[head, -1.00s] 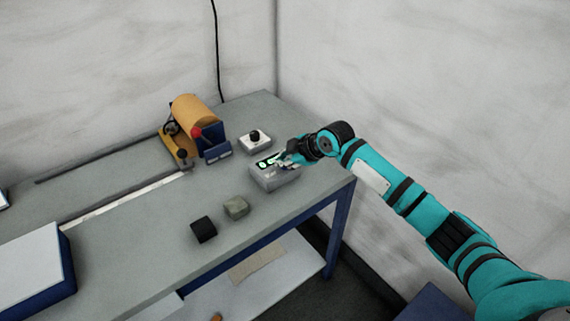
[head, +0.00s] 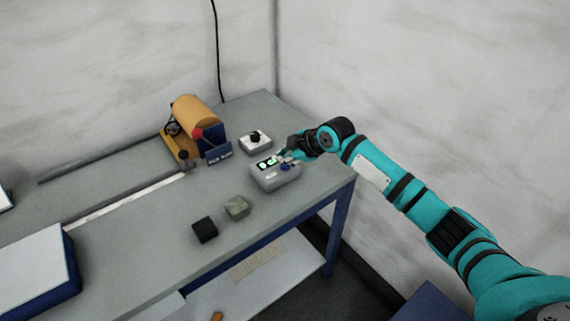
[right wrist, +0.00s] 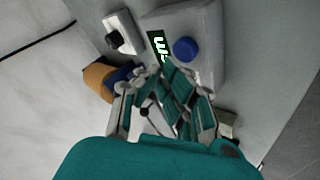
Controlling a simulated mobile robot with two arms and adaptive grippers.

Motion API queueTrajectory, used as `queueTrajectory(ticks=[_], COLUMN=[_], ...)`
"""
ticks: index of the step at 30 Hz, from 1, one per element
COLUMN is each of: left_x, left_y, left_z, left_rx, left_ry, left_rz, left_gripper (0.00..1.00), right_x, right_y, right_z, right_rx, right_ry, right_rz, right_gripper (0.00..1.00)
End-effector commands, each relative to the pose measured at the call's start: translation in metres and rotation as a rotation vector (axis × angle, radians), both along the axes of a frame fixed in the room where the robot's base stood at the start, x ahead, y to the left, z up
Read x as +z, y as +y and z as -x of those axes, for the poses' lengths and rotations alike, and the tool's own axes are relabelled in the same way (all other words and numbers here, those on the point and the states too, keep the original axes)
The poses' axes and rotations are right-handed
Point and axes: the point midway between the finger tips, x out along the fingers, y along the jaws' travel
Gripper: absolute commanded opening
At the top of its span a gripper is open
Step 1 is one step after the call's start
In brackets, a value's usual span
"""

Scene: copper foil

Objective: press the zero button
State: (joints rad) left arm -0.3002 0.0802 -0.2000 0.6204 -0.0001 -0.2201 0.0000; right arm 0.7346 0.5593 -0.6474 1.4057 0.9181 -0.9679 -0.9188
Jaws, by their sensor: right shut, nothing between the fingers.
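A grey box-shaped device (head: 272,181) stands near the right end of the table, with a lit green display (head: 267,161) and a round blue button (head: 285,167) on top. The button is the only one I can make out, and no label on it is readable. My right gripper (head: 284,156) is shut and empty, just behind the button and beside the display. In the right wrist view, the closed fingertips (right wrist: 161,67) are close to the display (right wrist: 159,46), and the blue button (right wrist: 186,49) lies to their right, apart from them in the picture. My left gripper is not in view.
A white box with a black knob (head: 254,138) stands behind the device. A copper-coloured roll (head: 196,115) on a stand with a red knob is at the left. The table's right edge is close.

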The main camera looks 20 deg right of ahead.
Motion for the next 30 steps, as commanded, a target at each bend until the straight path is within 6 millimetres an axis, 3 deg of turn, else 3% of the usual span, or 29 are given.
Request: queueTrajectory(ticks=[15,30], left_x=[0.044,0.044], left_y=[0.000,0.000], left_z=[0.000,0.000], left_rx=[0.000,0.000], left_ry=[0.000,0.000], left_rz=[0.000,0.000], left_gripper=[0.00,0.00], right_x=[0.049,0.050], right_y=[0.000,0.000], right_z=[0.000,0.000], right_rx=[0.000,0.000], right_ry=[0.000,0.000], right_rz=[0.000,0.000], right_gripper=[0.00,0.00])
